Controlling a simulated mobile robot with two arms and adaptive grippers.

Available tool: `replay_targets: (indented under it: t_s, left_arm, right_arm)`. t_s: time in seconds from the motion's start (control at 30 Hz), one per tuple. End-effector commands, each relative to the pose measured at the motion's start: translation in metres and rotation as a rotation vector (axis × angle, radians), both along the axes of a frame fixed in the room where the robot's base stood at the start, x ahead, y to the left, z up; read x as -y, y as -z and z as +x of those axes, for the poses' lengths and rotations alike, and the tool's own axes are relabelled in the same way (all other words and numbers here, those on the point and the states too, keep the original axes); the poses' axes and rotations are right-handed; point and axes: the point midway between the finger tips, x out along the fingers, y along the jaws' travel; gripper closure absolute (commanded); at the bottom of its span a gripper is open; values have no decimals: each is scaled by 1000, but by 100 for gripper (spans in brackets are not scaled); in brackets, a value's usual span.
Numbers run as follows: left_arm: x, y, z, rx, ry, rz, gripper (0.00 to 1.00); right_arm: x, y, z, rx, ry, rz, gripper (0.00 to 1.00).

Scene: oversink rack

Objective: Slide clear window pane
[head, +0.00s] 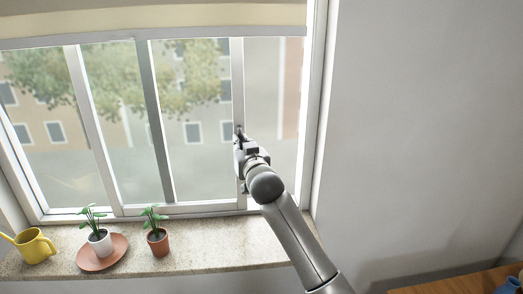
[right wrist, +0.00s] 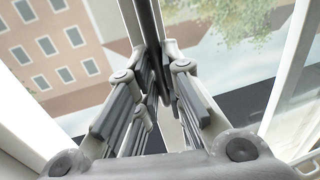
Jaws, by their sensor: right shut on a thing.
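The window (head: 157,110) has clear glass panes in white frames, with a building and trees showing through. My right gripper (head: 239,133) is at the upright frame bar of a clear window pane (head: 237,80), right of the window's middle. In the right wrist view my right gripper (right wrist: 155,82) is shut on the narrow upright edge of the pane (right wrist: 146,25), which runs between the fingers. The exact contact is partly hidden by the fingers. My left gripper is in neither view.
The stone sill (head: 195,251) holds a yellow watering can (head: 36,246), a white pot plant (head: 100,241) on a terracotta saucer (head: 117,245), and a terracotta pot plant (head: 157,240). The sill's right part is bare. A blind (head: 150,18) covers the window top. A wooden surface (head: 470,283) is lower right.

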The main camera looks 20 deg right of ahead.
Motion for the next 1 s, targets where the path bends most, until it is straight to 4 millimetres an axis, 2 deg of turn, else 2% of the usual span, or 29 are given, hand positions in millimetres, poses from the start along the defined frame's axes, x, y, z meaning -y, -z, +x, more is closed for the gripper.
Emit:
replay_targets:
  t_s: [0.03,0.2,0.63,0.67,0.8,1.0]
  left_arm:
    - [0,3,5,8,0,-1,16]
    - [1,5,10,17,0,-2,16]
    - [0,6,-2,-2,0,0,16]
    - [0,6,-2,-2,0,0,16]
    - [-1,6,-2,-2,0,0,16]
    - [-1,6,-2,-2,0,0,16]
  right_arm:
    - [-8,1,2,1,-3,3,100]
    - [-19,1,4,1,0,0,100]
    - [-21,0,5,0,2,-1,100]
    - [-21,0,5,0,2,-1,86]
    - [-21,1,5,-1,2,-1,68]
    - [-20,1,5,-1,3,-1,68]
